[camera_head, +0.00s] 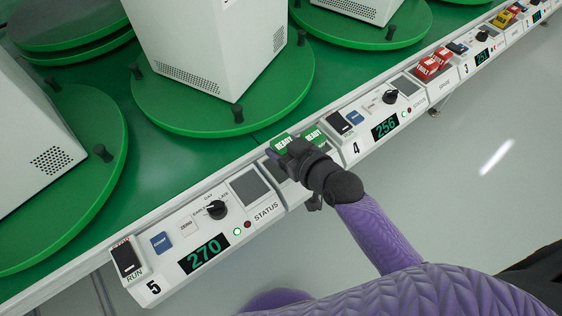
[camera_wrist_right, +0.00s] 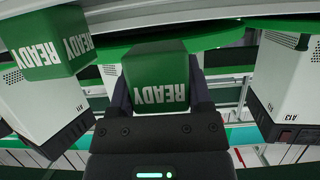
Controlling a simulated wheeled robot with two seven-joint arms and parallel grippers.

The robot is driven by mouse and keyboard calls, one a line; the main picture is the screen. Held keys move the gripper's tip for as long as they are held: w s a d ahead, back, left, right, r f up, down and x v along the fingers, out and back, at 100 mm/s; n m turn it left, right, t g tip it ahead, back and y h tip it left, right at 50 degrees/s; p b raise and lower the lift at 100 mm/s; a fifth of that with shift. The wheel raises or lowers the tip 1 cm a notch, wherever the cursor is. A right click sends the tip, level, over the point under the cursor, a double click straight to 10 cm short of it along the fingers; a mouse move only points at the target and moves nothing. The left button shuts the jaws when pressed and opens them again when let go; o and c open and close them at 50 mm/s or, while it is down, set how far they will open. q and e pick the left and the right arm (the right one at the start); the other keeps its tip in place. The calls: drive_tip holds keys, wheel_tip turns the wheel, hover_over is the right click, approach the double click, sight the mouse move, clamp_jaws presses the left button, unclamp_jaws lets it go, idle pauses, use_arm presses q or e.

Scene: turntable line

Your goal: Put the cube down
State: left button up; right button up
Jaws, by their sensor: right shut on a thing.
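Two green cubes marked READY show in the head view, near the left end of panel 4 (camera_head: 360,133). My right gripper (camera_head: 280,154) reaches over the panel edge and is shut on the left green cube (camera_head: 283,141). In the right wrist view this held cube (camera_wrist_right: 160,78) sits between the two dark fingers. The other green cube (camera_head: 315,134) is close to its right; it also shows in the right wrist view (camera_wrist_right: 48,48), at upper left. The gripper hides the held cube's underside, so I cannot tell whether it touches the panel. My left gripper is not in view.
Panel 5 (camera_head: 172,268) has a bare dark status pad (camera_head: 250,187). Another dark pad lies partly hidden beside the gripper. Red cubes (camera_head: 428,68) stand on panel 3. Green turntables (camera_head: 190,120) with white housings (camera_head: 205,50) stand close behind. The front floor is clear.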

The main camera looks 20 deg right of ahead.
wheel_tip(320, 180, down, 4)
drive_tip(key=shift+r+b, duration=0.1)
drive_tip(key=shift+b, duration=0.85)
drive_tip(key=shift+r, duration=0.15)
drive_tip(key=o, duration=1.3)
use_arm(q)
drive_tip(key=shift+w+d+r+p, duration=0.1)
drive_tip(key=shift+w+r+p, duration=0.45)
drive_tip(key=shift+p, duration=0.7)
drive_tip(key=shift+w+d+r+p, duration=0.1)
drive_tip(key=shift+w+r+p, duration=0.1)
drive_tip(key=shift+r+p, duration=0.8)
use_arm(e)
drive_tip(key=shift+v, duration=6)
